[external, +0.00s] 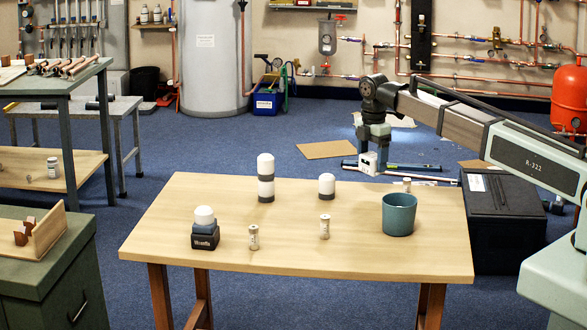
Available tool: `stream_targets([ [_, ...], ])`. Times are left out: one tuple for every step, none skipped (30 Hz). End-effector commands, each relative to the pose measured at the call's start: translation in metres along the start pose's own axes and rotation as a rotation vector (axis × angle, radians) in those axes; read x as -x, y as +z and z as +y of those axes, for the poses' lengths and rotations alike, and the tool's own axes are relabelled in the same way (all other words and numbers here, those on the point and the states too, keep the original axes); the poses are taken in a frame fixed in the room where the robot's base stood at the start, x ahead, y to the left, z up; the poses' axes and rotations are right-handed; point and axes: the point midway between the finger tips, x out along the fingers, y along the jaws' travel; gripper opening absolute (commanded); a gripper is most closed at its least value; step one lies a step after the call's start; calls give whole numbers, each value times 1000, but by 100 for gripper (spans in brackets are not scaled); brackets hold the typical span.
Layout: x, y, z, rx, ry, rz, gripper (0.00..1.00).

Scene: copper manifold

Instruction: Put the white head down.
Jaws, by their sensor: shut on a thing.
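My gripper (373,166) hangs above the back right of the wooden table, fingers down. It is shut on a small white thing, the white head (369,160); its outline is hard to make out against my fingers. On the table (300,255), a white domed head with grey bands stands on another in a stack (265,178). A single white domed head (327,185) with a dark base stands right of the stack. Another white domed head (204,215) sits on a dark labelled block (205,238) at the front left.
A teal cup (399,215) stands at the right of the table. Small pale valve-like pieces stand at front (254,237), at middle (325,227) and behind the cup (407,185). Bare wood lies between the single head and the cup. A black case (505,230) stands right of the table.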

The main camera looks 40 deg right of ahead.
Motion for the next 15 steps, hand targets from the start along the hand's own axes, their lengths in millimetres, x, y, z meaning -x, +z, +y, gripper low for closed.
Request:
stream_targets([
  [-9,0,0,0,-1,0,29],
  [-14,0,-1,0,-1,0,29],
  [-18,0,0,0,-1,0,29],
  [-21,0,0,1,-1,0,29],
  [-23,0,0,1,0,0,29],
  [-25,0,0,1,0,0,29],
  [-26,0,0,1,1,0,29],
  [-28,0,0,1,1,0,29],
  [-30,0,0,1,1,0,29],
  [-33,0,0,1,0,0,29],
  [-36,0,0,1,0,0,29],
  [-41,0,0,1,-1,0,29],
  [-45,0,0,1,-1,0,29],
  [-48,0,0,1,-1,0,29],
  [-53,0,0,1,-1,0,29],
])
